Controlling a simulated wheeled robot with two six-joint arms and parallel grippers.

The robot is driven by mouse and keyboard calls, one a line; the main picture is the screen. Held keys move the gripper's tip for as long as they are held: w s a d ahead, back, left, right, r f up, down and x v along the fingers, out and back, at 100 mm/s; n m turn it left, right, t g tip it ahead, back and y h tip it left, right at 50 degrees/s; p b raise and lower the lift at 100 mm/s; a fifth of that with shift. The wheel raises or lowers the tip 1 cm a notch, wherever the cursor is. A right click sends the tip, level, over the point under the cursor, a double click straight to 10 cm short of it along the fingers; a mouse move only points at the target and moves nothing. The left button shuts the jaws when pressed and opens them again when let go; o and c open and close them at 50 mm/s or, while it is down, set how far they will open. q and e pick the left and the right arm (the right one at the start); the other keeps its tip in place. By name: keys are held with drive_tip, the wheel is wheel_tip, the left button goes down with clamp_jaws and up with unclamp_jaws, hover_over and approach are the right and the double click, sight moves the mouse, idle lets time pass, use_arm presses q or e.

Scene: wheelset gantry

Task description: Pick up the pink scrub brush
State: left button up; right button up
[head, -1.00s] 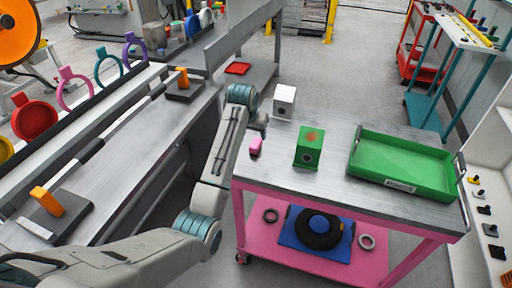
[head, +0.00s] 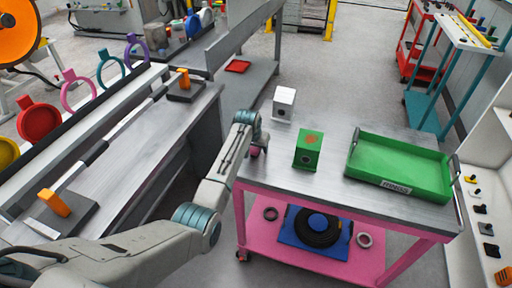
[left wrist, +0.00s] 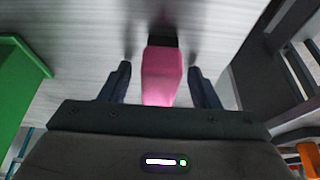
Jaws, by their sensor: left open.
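The pink scrub brush (left wrist: 162,76) lies on the grey top of the pink-framed cart, near its left edge. In the left wrist view it has a pink body and a dark end, and it sits between the two dark fingers of my left gripper (left wrist: 160,82). The fingers are open, with a gap on each side of the brush. In the head view my left gripper (head: 257,147) is over the brush and hides most of it. My right gripper is not in view.
A long workbench (head: 120,150) with orange-topped stands runs along the left.

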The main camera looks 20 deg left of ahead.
use_arm(q)
drive_tip(key=c, duration=1.1)
drive_tip(key=shift+o, duration=0.2)
drive_tip(key=shift+r+b, duration=0.35)
drive_tip(key=shift+r, duration=0.1)
wheel_tip(320, 180, up, 2)
drive_tip(key=shift+s+r+b, duration=0.1)
drive_tip(key=shift+r+b, duration=0.15)
drive_tip(key=shift+b, duration=0.5)
drive_tip(key=s+d+b, duration=0.1)
drive_tip(key=s, duration=0.6)
drive_tip(key=s+d+r+b, duration=0.1)
drive_tip(key=s+d+b, duration=0.1)
drive_tip(key=s, duration=0.6)
drive_tip(key=shift+s+d+r, duration=0.25)
drive_tip(key=shift+r, duration=0.05)
